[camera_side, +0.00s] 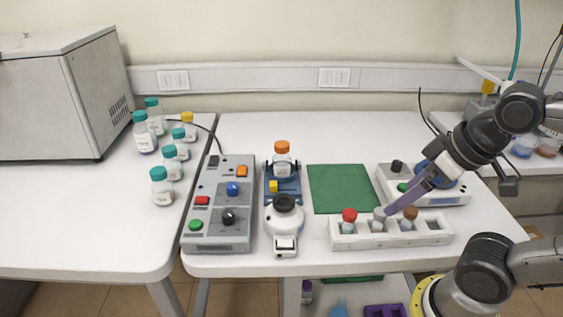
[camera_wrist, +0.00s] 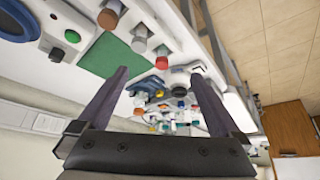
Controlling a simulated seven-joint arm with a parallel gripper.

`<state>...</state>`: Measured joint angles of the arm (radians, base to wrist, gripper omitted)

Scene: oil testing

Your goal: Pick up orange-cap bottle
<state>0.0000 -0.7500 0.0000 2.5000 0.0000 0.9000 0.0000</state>
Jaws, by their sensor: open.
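The orange-cap bottle (camera_side: 282,148) stands upright in a blue holder (camera_side: 284,186) left of the green mat in the side view. An orange cap, apparently the same bottle's, shows small in the wrist view (camera_wrist: 138,112), beyond the gripper's left finger. My gripper (camera_side: 392,209) is open and empty, well to the right of that bottle. Its fingers are over the white rack in the side view, between the grey cap and the brown cap. In the wrist view its two fingers (camera_wrist: 158,75) are spread wide.
The white rack (camera_side: 345,243) holds bottles with red (camera_side: 349,215), grey (camera_side: 380,213) and brown (camera_side: 410,213) caps. The green mat (camera_side: 338,188) is bare. A white device (camera_side: 285,225) and a grey control box (camera_side: 219,200) stand left. Several teal-cap bottles are farther left.

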